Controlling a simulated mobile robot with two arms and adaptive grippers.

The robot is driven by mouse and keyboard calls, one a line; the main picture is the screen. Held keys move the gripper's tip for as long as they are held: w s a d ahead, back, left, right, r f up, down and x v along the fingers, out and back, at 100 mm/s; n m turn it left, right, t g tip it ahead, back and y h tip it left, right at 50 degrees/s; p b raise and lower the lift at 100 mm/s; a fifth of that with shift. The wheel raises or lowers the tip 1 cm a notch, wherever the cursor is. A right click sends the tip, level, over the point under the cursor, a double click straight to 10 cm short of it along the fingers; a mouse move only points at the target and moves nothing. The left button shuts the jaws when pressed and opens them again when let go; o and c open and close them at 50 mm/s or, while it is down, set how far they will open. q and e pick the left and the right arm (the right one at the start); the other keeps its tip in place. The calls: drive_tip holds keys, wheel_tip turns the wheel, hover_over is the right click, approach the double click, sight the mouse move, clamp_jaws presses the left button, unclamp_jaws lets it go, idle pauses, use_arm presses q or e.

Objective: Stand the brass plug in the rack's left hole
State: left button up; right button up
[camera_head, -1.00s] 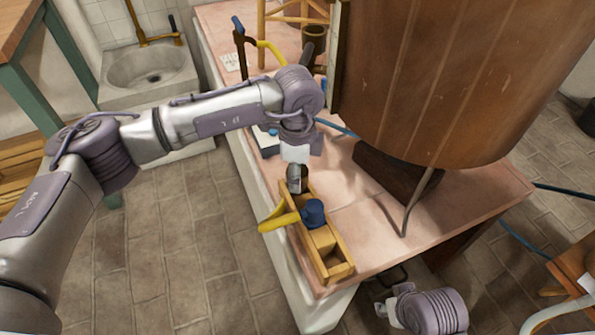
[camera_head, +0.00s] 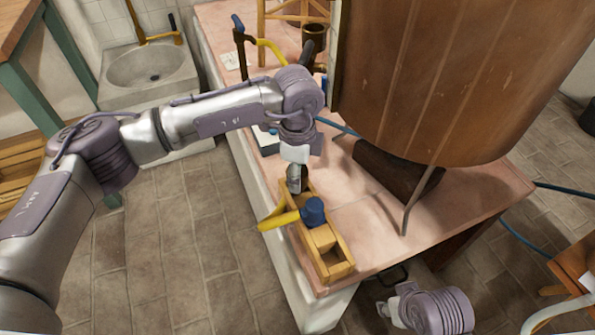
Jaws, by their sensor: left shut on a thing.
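My left gripper (camera_head: 295,182) points down at the far end of a narrow wooden holder (camera_head: 343,270) near the counter's front edge, which looks like the rack. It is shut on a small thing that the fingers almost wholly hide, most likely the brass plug. No brass surface shows clearly. The holder's far compartment is hidden behind the gripper, so I cannot tell which hole is below it or whether the thing touches the wood.
A large wooden vat (camera_head: 430,80) stands on a dark support behind. The pink counter (camera_head: 450,220) is free to the right. A stone sink (camera_head: 150,75) is at upper left.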

drive_tip(key=shift+r, duration=0.15)
idle(0.7)
use_arm(q)
drive_tip(key=shift+f, duration=0.1)
use_arm(e)
drive_tip(key=shift+r, duration=0.2)
use_arm(q)
drive_tip(key=shift+f, duration=0.25)
use_arm(e)
drive_tip(key=shift+s+r, duration=0.3)
drive_tip(key=shift+s, duration=0.05)
drive_tip(key=shift+w+r, duration=0.15)
drive_tip(key=shift+r, duration=0.15)
idle(0.4)
use_arm(q)
drive_tip(key=shift+f+b, duration=0.1)
drive_tip(key=shift+b, duration=0.2)
use_arm(e)
drive_tip(key=shift+f, duration=0.1)
drive_tip(key=shift+r, duration=0.25)
drive_tip(key=shift+s, duration=0.25)
use_arm(q)
drive_tip(key=shift+f, duration=0.25)
